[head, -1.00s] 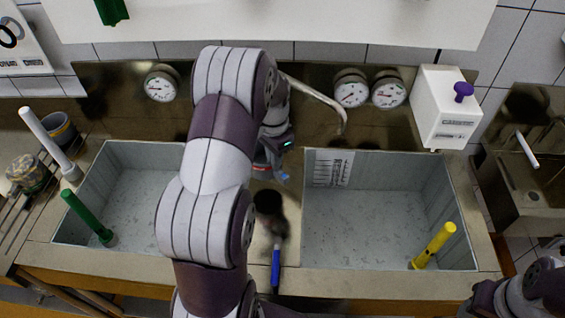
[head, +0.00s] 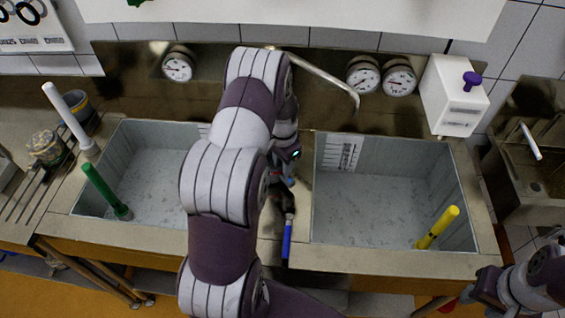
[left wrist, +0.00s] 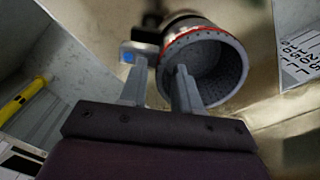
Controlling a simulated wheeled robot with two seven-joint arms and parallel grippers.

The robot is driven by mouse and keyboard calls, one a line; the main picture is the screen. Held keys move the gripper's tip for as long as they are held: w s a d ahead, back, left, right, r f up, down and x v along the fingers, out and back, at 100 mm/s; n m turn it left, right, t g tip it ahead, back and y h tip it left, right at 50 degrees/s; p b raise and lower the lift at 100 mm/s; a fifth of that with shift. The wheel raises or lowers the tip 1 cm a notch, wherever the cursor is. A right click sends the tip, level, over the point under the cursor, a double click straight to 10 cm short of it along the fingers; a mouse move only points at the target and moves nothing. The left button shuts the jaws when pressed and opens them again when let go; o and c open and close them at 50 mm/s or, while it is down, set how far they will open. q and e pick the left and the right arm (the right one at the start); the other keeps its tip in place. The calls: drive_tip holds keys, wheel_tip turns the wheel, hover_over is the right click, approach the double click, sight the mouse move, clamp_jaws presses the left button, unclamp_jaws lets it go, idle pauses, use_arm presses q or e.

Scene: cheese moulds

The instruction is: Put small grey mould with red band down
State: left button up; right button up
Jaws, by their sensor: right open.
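In the left wrist view the small grey mould (left wrist: 210,72) shows its open mouth, perforated inside, with a red band round the rim. My left gripper (left wrist: 159,70) is at its near-left rim. One finger is inside the mouth and the other outside, with a gap between them, so it looks open. In the head view my left gripper (head: 288,178) is over the strip between the two basins, and my arm hides most of the mould. Whether the mould bears fully on the surface is hard to tell. My right gripper (head: 490,292) is at the lower right, partly seen, away from the mould.
The left basin (head: 150,165) holds a green-handled tool (head: 105,190); the right basin (head: 375,195) holds a yellow-handled one (head: 438,228). A blue handle (head: 287,240) lies on the narrow strip between them. A bent tap pipe (head: 325,75) crosses above. A white box (head: 452,95) stands at back right.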

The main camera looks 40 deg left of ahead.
use_arm(q)
drive_tip(key=shift+w, duration=0.1)
wheel_tip(320, 180, up, 12)
drive_tip(key=b, duration=0.3)
drive_tip(key=s+d+n+t, duration=0.1)
drive_tip(key=s+d+n, duration=0.2)
drive_tip(key=s+d, duration=1.2)
drive_tip(key=shift+s+d, duration=0.15)
drive_tip(key=shift+d, duration=0.65)
drive_tip(key=shift+s+r, duration=0.1)
